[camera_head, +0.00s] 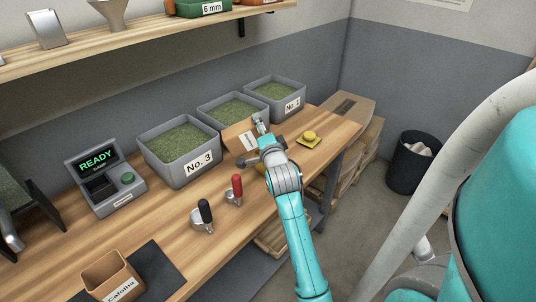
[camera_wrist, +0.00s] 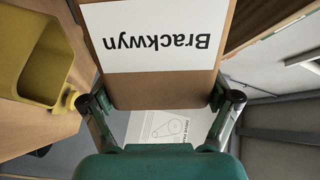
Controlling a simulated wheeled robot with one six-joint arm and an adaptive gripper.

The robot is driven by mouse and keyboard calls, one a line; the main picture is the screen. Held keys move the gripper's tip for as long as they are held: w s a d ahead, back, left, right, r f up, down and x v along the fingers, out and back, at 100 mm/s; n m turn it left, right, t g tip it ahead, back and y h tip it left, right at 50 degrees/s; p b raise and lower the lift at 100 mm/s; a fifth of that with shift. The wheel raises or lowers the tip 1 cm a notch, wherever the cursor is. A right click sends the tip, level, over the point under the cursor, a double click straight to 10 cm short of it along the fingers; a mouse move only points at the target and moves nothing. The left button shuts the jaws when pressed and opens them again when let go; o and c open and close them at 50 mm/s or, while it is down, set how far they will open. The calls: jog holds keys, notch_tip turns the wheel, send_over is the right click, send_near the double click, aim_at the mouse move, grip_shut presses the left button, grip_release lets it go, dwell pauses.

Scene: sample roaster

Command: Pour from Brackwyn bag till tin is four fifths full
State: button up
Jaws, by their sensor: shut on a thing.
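My gripper (camera_head: 262,138) is shut on the Brackwyn bag (camera_head: 238,132), a brown bag with a white label. In the wrist view the bag (camera_wrist: 160,92) fills the top middle between the two fingers (camera_wrist: 160,102), its label upside down. In the head view the bag is tilted and held above the bench by the No. 3 bin. A yellow tin (camera_wrist: 42,62) stands beside the bag in the wrist view, open.
Grey bins of green beans, including No. 3 (camera_head: 180,142), line the wall. Black-handled (camera_head: 204,215) and red-handled (camera_head: 236,188) scoops, a READY display unit (camera_head: 105,182) and another brown bag (camera_head: 110,275) occupy the bench.

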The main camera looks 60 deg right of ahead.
jog(key=shift+f+m, duration=0.2)
jog(key=shift+m, duration=0.1)
dwell(0.8)
jog(key=shift+s+d+f, duration=0.1)
jog(key=shift+f, duration=0.2)
dwell(0.5)
jog(key=shift+m, duration=0.3)
jog(key=shift+f, duration=0.1)
dwell(0.6)
jog(key=shift+s+d+f+m, duration=0.1)
jog(key=shift+s+f+m, duration=0.05)
jog(key=shift+f+m, duration=0.3)
dwell(1.0)
dwell(0.4)
jog(key=shift+f, duration=0.15)
dwell(0.4)
